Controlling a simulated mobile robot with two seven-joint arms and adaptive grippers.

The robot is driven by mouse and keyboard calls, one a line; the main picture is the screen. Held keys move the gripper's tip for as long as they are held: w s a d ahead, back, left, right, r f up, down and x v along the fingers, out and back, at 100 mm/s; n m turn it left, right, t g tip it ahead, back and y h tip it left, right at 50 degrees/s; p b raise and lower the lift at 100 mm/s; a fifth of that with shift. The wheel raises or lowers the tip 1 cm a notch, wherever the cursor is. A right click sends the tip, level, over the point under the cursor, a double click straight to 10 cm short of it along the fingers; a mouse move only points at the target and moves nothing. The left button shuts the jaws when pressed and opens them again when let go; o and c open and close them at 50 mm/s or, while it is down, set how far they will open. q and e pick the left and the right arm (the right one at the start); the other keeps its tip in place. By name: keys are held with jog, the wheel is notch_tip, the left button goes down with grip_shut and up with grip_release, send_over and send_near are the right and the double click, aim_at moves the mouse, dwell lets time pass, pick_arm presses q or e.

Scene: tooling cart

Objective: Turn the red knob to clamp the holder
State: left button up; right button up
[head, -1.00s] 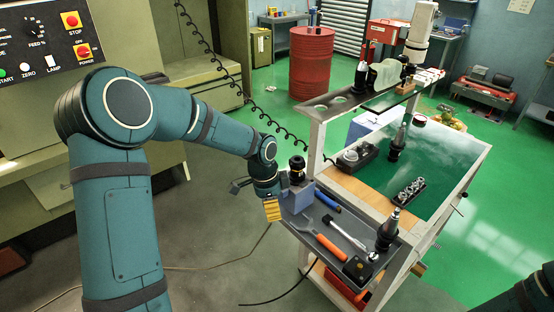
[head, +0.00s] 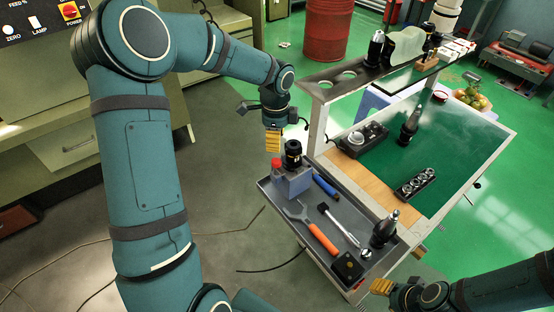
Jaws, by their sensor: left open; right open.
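The holder (head: 294,183) is a blue-grey block on the left end of the cart's grey tray. A black tool holder (head: 293,155) stands upright in it. The red knob (head: 276,163) shows on the holder's left side. My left gripper (head: 273,141), with yellow finger pads, points down just above and slightly left of the knob, apart from it as far as I can see. It is open and empty. My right gripper (head: 382,287), also with yellow pads, is open and empty at the lower right, beside the tray's near right corner.
The grey tray (head: 283,211) also holds an orange-handled wrench (head: 323,239), a blue-handled tool (head: 326,187), a hammer-like tool (head: 340,226), a black tool holder (head: 384,230) and a black box (head: 348,266). A raised shelf (head: 322,90) stands behind. Open floor lies left of the cart.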

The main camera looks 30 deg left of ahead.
aim_at(276, 160)
pick_arm(q)
notch_tip(276, 160, down, 10)
jog(key=shift+w+r, duration=0.15)
jog(key=shift+r, duration=0.05)
grip_shut()
